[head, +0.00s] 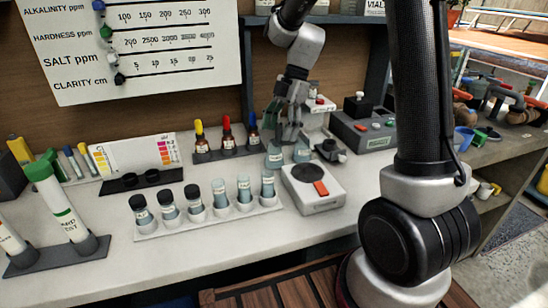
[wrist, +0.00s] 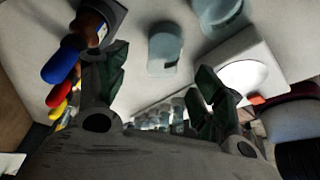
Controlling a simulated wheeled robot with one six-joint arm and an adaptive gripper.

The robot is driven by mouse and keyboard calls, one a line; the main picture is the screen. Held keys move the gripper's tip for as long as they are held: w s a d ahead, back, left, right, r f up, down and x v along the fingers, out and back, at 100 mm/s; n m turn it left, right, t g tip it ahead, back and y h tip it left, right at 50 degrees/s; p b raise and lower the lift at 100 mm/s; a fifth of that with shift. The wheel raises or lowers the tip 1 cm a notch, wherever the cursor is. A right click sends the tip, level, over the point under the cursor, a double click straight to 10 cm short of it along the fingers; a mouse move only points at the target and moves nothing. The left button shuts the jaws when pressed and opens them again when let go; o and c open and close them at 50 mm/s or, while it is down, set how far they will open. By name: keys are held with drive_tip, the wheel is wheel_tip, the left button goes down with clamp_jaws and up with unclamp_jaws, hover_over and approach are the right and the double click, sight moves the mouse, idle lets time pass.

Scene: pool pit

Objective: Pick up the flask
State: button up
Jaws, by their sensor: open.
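Two pale blue-grey glass flasks stand on the counter under my gripper: a left flask (head: 274,155) and a right flask (head: 301,151). In the wrist view one flask (wrist: 165,48) shows between and beyond the fingertips, and another (wrist: 218,14) is cut by the top edge. I cannot tell which one the task means. My gripper (head: 290,134) points down just above them. Its green-padded fingers are spread wide and empty in the wrist view (wrist: 160,85).
Dropper bottles (head: 227,136) stand close left of my gripper. A white device with a dark disc (head: 314,186) sits at the front right, and a rack of several vials (head: 210,207) at the front left. A grey box (head: 364,122) stands behind right.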

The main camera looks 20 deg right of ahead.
sight(274, 154)
drive_tip(key=x, duration=0.5)
drive_tip(key=shift+s+f, duration=0.2)
drive_tip(key=c, duration=1.1)
